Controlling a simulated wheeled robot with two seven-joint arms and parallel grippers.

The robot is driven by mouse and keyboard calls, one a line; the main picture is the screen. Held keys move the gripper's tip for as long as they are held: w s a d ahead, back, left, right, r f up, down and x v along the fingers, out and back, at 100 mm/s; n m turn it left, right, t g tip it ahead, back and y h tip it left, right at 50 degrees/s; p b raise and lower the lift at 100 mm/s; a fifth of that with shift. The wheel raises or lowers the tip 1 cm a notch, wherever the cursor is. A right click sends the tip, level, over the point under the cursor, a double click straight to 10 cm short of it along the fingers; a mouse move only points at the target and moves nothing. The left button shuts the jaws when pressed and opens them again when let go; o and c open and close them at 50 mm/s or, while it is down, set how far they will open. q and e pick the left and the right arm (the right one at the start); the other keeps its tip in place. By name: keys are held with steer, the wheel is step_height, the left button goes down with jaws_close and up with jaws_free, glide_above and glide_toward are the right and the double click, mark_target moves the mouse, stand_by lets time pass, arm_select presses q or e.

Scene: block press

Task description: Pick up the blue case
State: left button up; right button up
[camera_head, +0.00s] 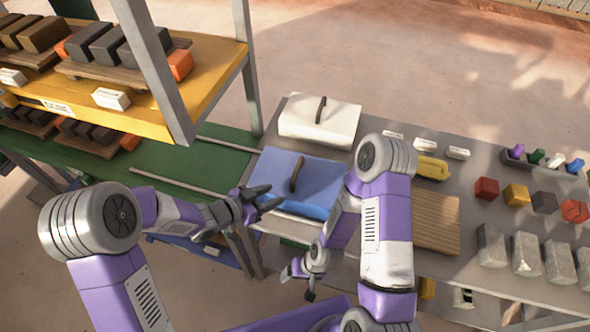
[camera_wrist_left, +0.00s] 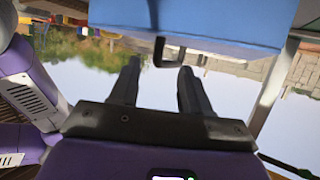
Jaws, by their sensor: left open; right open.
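The blue case (camera_head: 322,180) lies flat on the grey table, with a dark handle (camera_head: 296,176) on its top. My left gripper (camera_head: 270,197) is open and empty at the left edge of the case, with its fingers pointing toward it. In the left wrist view the blue case (camera_wrist_left: 215,20) fills the top, and a dark bent handle (camera_wrist_left: 165,48) shows just beyond the two parted fingers (camera_wrist_left: 158,82). The handle is not between the fingers. My right gripper (camera_head: 297,284) is open and empty, lower, in front of the table edge. My right arm covers the case's right end.
A white case (camera_head: 335,122) lies behind the blue one. A ribbed brown board (camera_head: 435,222), coloured cubes (camera_head: 516,195) and grey blocks (camera_head: 527,255) stand to the right. A yellow shelf (camera_head: 215,85) with metal posts rises at the left, above a green surface (camera_head: 195,165).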

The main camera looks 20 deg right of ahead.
mark_target(290, 187)
arm_select(q)
steer(key=x, duration=0.3)
steer(key=b+x, duration=0.1)
steer(key=x, duration=0.3)
steer(key=shift+d+r, duration=0.15)
steer(key=shift+r, duration=0.05)
steer(key=shift+c, duration=0.3)
steer(key=shift+r, duration=0.1)
jaws_close()
